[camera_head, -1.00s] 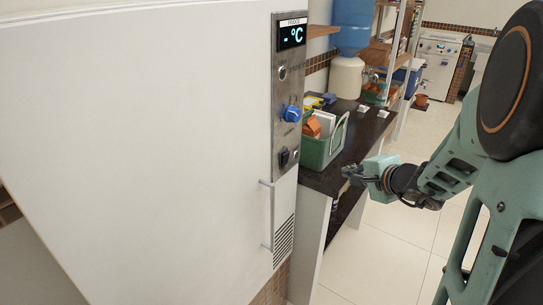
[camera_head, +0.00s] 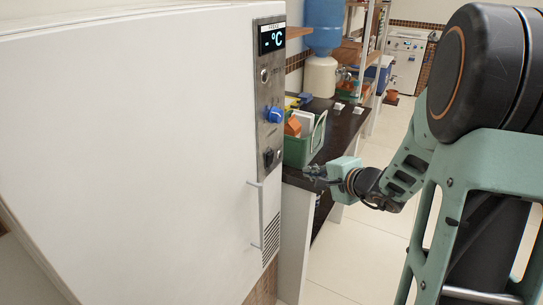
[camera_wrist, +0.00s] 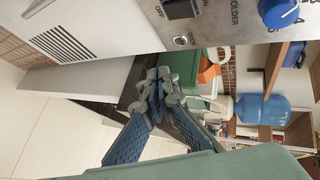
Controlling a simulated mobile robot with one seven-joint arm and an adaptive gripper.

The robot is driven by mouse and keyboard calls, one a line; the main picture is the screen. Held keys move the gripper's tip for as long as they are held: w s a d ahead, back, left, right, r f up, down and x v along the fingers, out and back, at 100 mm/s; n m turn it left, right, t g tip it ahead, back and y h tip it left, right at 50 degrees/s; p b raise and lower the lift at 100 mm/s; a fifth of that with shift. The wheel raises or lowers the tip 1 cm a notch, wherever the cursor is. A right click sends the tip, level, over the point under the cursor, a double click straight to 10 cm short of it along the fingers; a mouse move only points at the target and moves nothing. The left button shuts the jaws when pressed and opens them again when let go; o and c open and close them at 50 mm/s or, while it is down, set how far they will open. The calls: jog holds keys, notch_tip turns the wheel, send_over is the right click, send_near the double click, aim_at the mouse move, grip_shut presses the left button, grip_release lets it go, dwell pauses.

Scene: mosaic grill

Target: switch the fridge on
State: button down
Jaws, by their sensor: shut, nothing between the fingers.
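The white fridge (camera_head: 130,150) fills the left of the head view. Its metal control panel (camera_head: 262,88) carries a lit display (camera_head: 271,39) reading "- °C", a blue knob (camera_head: 274,115) and a black switch (camera_head: 268,157). In the wrist view the black switch (camera_wrist: 180,8) is cut by the top edge, and the blue knob (camera_wrist: 280,12) is at the top right. My gripper (camera_head: 308,172) is shut and empty, to the right of the switch and apart from the panel. It also shows in the wrist view (camera_wrist: 155,85), with its fingertips together below the panel.
A dark counter (camera_head: 340,135) stands beside the fridge, behind my gripper. It holds a green crate (camera_head: 298,152) with cartons and a blue-topped water dispenser (camera_head: 322,72). A vertical handle (camera_head: 261,215) sticks out below the panel.

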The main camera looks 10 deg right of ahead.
aim_at(270, 159)
jog(key=w+a+r, duration=0.1)
jog(key=w+a, duration=0.4)
jog(key=a, duration=0.2)
jog(key=shift+r, duration=0.1)
jog(key=shift+w+a+b, duration=0.1)
jog(key=shift+b, duration=0.45)
dwell(1.1)
jog(key=shift+w+a, duration=0.1)
jog(key=shift+a, duration=0.1)
jog(key=shift+w+a+r+b, duration=0.1)
jog(key=shift+w+a+b, duration=0.15)
jog(key=shift+b, duration=0.25)
dwell(0.5)
jog(key=shift+s, duration=0.1)
